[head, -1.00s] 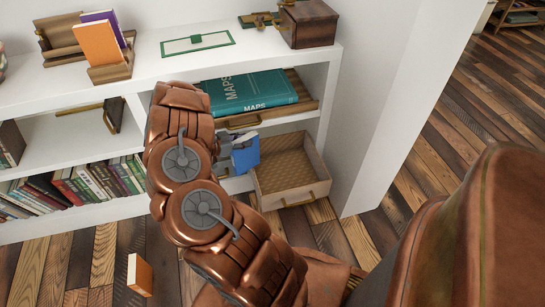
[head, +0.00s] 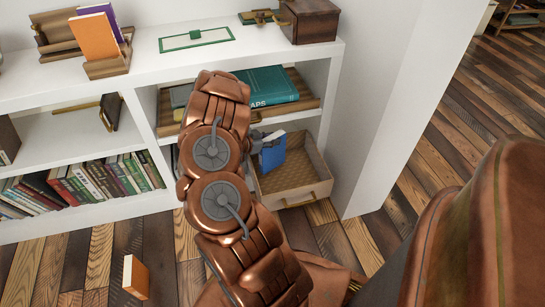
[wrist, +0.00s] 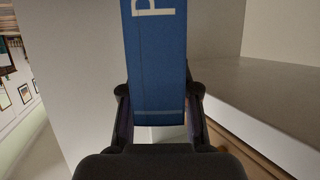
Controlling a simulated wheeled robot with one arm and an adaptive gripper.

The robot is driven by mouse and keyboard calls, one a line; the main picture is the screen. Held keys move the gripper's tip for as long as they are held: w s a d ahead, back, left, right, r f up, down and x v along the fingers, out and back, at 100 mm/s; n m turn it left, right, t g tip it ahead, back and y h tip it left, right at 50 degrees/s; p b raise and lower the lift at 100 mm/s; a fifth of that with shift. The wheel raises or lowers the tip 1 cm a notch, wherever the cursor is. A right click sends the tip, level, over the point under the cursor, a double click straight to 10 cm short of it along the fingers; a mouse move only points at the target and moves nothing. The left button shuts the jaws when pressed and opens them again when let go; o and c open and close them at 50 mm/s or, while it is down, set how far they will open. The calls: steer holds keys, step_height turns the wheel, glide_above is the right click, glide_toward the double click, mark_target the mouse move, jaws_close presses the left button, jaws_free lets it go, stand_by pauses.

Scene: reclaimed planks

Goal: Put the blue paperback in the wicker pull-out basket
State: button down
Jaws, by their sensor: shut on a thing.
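The blue paperback (head: 271,151) is held upright by my gripper (head: 253,143), over the left part of the wicker pull-out basket. My arm hides much of the gripper in the head view. In the wrist view the blue book (wrist: 158,70) stands between the two fingers of my gripper (wrist: 158,108), which are shut on it. The wicker pull-out basket (head: 310,190) is pulled out from the lower right of the shelf unit. Its visible inside is empty; its left part is hidden behind the book and arm. I cannot tell whether the book touches it.
A wooden tray (head: 308,103) with a teal maps book (head: 268,86) sits just above the basket. White shelf walls (head: 330,95) flank the bay. Several books (head: 100,180) fill the lower left shelf.

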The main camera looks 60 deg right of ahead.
mark_target(272, 154)
step_height(272, 154, down, 5)
steer(key=shift+b, duration=0.7)
step_height(272, 154, down, 4)
steer(key=shift+s+d+r+b, duration=0.15)
steer(key=shift+r+b, duration=0.1)
steer(key=shift+b, duration=0.7)
steer(key=shift+r, duration=0.1)
steer(key=c, duration=0.8)
jaws_free()
steer(key=shift+f, duration=0.2)
steer(key=shift+c, duration=0.2)
steer(key=shift+r, duration=0.2)
steer(key=p+v, duration=0.4)
steer(key=v, duration=0.8)
